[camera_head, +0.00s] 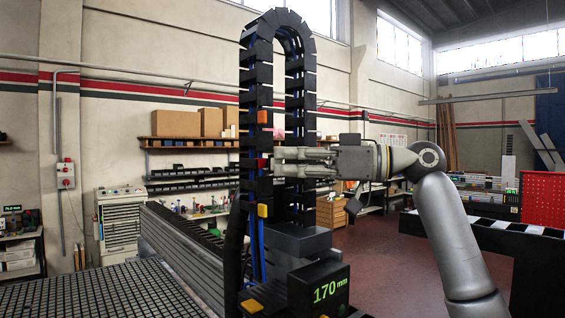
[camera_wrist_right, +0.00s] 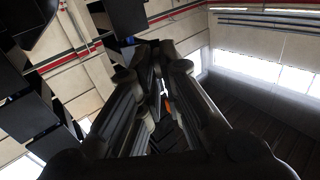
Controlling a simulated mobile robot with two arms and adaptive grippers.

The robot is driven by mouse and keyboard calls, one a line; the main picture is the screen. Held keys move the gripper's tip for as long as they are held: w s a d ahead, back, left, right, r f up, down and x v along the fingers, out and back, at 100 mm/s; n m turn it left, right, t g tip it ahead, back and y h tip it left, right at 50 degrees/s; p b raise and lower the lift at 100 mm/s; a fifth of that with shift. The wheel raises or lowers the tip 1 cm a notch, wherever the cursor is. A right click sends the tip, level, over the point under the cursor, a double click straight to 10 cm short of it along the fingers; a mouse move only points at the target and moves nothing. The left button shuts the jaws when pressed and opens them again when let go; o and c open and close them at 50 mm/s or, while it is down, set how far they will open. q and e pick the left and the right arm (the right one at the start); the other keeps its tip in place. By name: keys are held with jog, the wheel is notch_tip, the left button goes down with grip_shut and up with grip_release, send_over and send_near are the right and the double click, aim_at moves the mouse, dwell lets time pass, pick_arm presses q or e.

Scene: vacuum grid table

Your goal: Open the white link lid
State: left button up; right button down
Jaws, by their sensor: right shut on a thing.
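A tall black cable chain (camera_head: 250,80) stands as an upright loop with blue cables inside. Its left leg carries an orange lid (camera_head: 265,117), a red lid (camera_head: 262,163) and a yellow lid (camera_head: 263,210). I cannot make out a white lid; the fingers may hide it. My right gripper (camera_head: 277,161) reaches in from the right, level, with its tips against the left leg beside the red lid. It is shut on a part of the chain. In the right wrist view its fingers (camera_wrist_right: 160,85) converge, with a small orange patch between them. My left gripper is out of view.
A black box with a green "170 mm" display (camera_head: 331,291) stands below the chain. A grid table (camera_head: 80,296) lies at the lower left and a long metal channel (camera_head: 185,245) beside it. A black bench (camera_head: 500,235) is at the right.

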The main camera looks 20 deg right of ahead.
jog(key=n+g, duration=0.1)
jog(key=d+n+g+y, duration=0.1)
jog(key=g, duration=0.1)
jog(key=n+g+y, duration=0.1)
jog(key=shift+w+d+r, duration=0.1)
jog(key=shift+w+d, duration=0.1)
jog(key=shift+w, duration=0.05)
jog(key=shift+w+d+n+g+y, duration=0.2)
jog(key=shift+n+g, duration=0.3)
jog(key=shift+g, duration=0.35)
jog(key=shift+w+d+n+g+y, duration=0.15)
jog(key=shift+n+g, duration=0.35)
jog(key=shift+g, duration=0.35)
jog(key=shift+d+n+g, duration=0.15)
jog(key=shift+n+g, duration=0.25)
jog(key=shift+g, duration=0.2)
jog(key=c, duration=1.6)
grip_release()
jog(key=shift+f, duration=0.2)
